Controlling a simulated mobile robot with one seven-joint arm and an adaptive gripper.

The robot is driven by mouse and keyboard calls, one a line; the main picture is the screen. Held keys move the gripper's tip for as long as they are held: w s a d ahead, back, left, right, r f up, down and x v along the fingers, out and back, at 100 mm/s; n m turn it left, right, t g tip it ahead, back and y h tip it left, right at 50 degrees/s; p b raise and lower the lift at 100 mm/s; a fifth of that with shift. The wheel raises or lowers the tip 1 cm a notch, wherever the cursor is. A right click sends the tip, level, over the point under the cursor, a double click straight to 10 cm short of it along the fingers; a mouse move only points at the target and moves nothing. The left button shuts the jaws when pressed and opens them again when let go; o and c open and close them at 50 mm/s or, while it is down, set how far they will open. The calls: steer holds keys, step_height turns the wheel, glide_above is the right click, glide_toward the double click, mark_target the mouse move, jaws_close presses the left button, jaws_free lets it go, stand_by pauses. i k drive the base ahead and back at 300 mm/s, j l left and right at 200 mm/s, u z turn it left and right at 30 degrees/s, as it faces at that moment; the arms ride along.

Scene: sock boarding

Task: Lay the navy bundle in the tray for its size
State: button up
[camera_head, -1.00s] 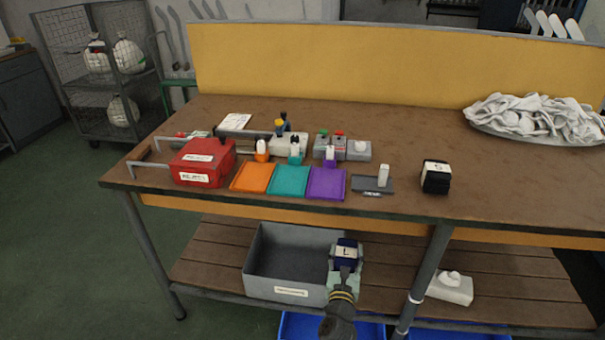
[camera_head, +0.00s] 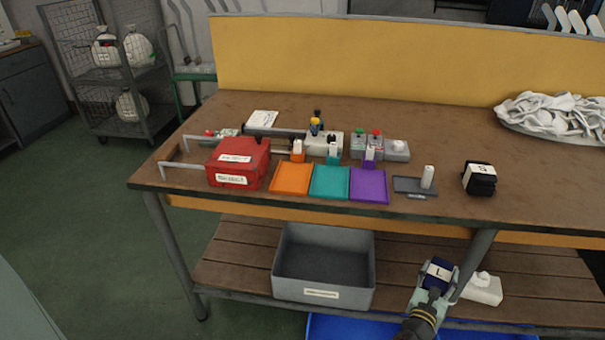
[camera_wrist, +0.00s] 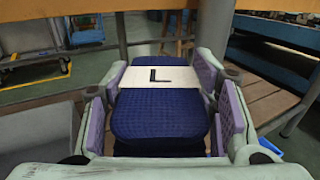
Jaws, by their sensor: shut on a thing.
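The navy bundle (camera_head: 439,272) has a white band marked "L". In the wrist view the navy bundle (camera_wrist: 160,110) sits between both finger pads of my gripper (camera_wrist: 165,115). My gripper (camera_head: 434,284) is shut on it and holds it in front of the lower shelf, below the tabletop's front edge. Three trays lie side by side on the table: an orange tray (camera_head: 291,178), a teal tray (camera_head: 329,182) and a purple tray (camera_head: 368,186). All look empty. Small tagged holders stand at their back edges; I cannot read their size letters.
A black bundle (camera_head: 479,178) with a white band lies right of a small dark tray (camera_head: 411,187). A red box (camera_head: 238,163) stands left of the trays. White socks (camera_head: 550,118) are heaped at right.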

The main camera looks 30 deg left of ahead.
mark_target(293, 176)
steer(key=j+z, duration=0.1)
steer(key=j, duration=0.25)
steer(key=k+j+z, duration=0.1)
steer(key=j, duration=0.2)
steer(key=k+j+z, duration=0.1)
steer(key=j, duration=0.25)
steer(key=k+j, duration=0.1)
steer(key=j, duration=0.25)
steer(key=k+j, duration=0.1)
steer(key=j, duration=0.2)
steer(key=k+j, duration=0.1)
steer(key=j, duration=0.25)
steer(key=z, duration=0.05)
